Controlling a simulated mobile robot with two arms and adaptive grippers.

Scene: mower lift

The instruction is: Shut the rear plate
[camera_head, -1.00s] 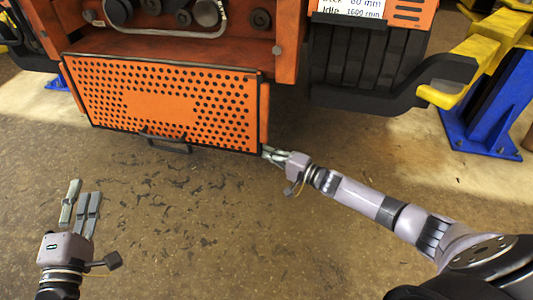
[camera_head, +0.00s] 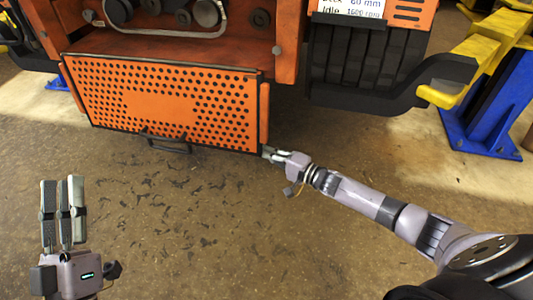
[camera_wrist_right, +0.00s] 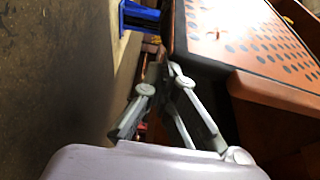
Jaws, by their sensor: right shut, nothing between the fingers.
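The rear plate (camera_head: 178,108) is an orange perforated panel with a dark rim, hanging low on the mower's front face in the head view. A dark handle (camera_head: 166,143) sticks out at its lower edge. The plate also shows at the upper right of the right wrist view (camera_wrist_right: 225,28). My right gripper (camera_head: 268,153) is shut and empty at the plate's lower right corner; contact cannot be told. Its fingers (camera_wrist_right: 163,70) converge beside the plate's dark edge in the wrist view.
Pulleys and a belt (camera_head: 207,13) show in the open bay above the plate. A black tyre (camera_head: 356,62) stands at the right, near a yellow lift arm (camera_head: 485,45) and a blue post (camera_head: 487,115).

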